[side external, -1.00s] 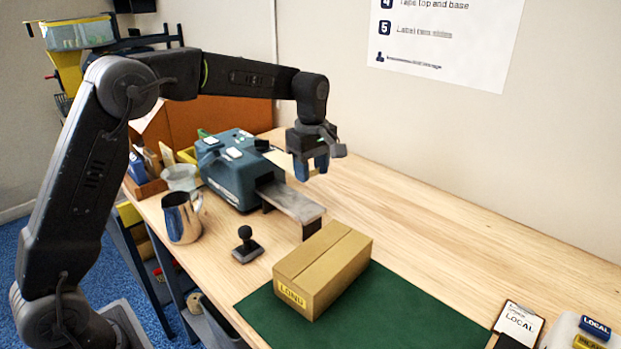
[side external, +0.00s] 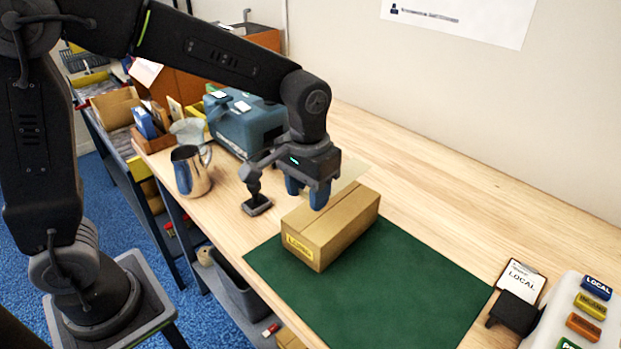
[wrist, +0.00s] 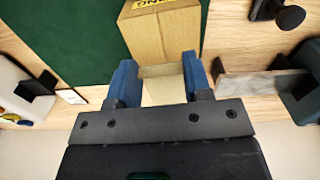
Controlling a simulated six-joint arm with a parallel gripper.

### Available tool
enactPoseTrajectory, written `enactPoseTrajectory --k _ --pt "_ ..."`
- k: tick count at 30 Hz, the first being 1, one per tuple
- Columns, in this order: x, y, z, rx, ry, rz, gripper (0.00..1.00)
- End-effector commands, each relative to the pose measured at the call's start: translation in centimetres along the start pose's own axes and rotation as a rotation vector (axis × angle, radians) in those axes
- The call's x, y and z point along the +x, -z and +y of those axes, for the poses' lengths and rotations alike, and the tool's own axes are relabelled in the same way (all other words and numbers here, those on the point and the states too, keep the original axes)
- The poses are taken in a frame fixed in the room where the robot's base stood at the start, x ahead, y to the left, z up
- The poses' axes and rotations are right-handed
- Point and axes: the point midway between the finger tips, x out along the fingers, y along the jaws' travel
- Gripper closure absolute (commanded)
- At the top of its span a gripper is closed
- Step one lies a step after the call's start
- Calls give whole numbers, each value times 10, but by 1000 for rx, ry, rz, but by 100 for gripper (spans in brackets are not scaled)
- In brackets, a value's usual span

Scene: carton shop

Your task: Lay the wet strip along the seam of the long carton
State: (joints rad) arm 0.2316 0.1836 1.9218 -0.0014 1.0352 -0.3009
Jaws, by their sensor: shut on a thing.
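The long carton (side external: 345,232) is a closed brown box with a yellow label on its near end; it lies on the green mat (side external: 390,290). A seam runs lengthwise along its top. My gripper (side external: 307,193) has blue fingers and is above the carton's far left side. In the wrist view the strip (wrist: 163,91) shows between the fingers, and the carton (wrist: 161,33) lies beyond the fingertips. I cannot tell whether the strip touches the carton.
A blue-grey dispenser (side external: 243,125) stands behind my gripper. A metal pitcher (side external: 190,170) and a black hand stamp (side external: 257,204) are to the left. The bench behind the mat is clear.

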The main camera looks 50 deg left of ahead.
Motion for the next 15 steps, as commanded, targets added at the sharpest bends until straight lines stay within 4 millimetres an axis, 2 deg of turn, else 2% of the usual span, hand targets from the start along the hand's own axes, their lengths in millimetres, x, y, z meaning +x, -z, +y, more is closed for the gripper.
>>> enactPoseTrajectory --k 15 --pt "46 0 0 -4 1 -3 68"
